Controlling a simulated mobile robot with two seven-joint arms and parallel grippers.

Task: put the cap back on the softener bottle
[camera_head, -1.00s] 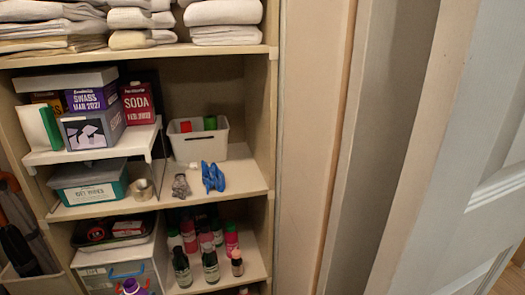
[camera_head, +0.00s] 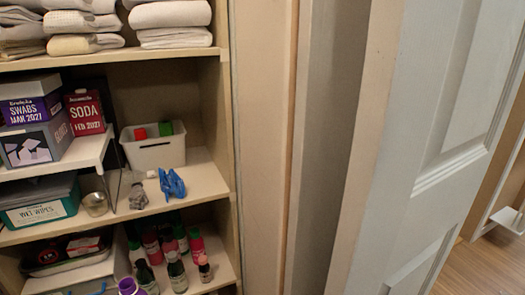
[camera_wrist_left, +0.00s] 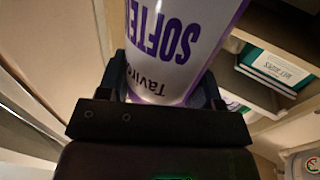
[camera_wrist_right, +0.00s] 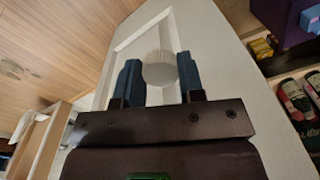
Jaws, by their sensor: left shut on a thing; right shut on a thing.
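The softener bottle (camera_wrist_left: 175,45) is white with purple lettering. The cap (camera_wrist_right: 159,68) is pale, round and ribbed. My right gripper (camera_wrist_right: 159,75) is shut on it, in front of a white door. Cap and bottle are apart. Neither gripper shows in the head view.
The shelves (camera_head: 200,190) on the left hold towels, boxes, a white bin (camera_head: 153,150), blue gloves (camera_head: 172,184) and several small bottles (camera_head: 177,272). A white panelled door (camera_head: 430,150) stands at the right. Wooden floor (camera_head: 480,270) shows beyond it.

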